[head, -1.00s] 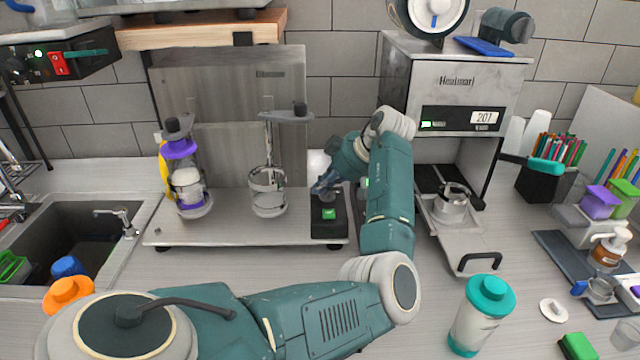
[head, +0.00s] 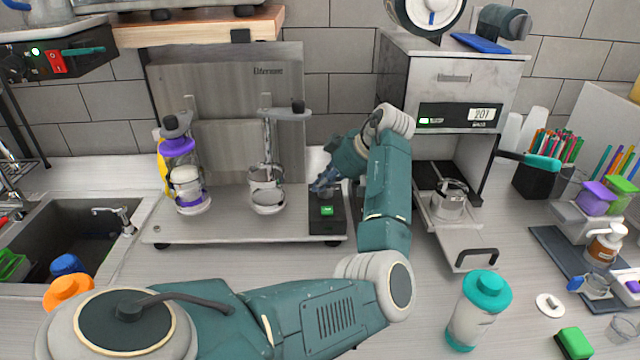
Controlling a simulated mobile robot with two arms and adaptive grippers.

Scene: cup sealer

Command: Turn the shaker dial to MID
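The shaker machine has a steel base plate (head: 230,226) and back panel, with a black control box (head: 327,216) at its right end. The box has a green lit button (head: 327,210) on its front part. The dial is on top of the box behind that button, mostly covered by my fingers, so its setting cannot be read. My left gripper (head: 322,187) reaches in from the right side, pointing left and down, with its fingertips at the dial. Whether the fingers are closed on it is too small to tell. My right gripper is not in view.
A shaker cup with purple bands (head: 188,190) stands in the left holder; the right holder (head: 266,190) looks empty. The cup sealer (head: 468,90) stands close to the right of my arm, its tray pulled out. A teal-lidded bottle (head: 477,315) stands in front.

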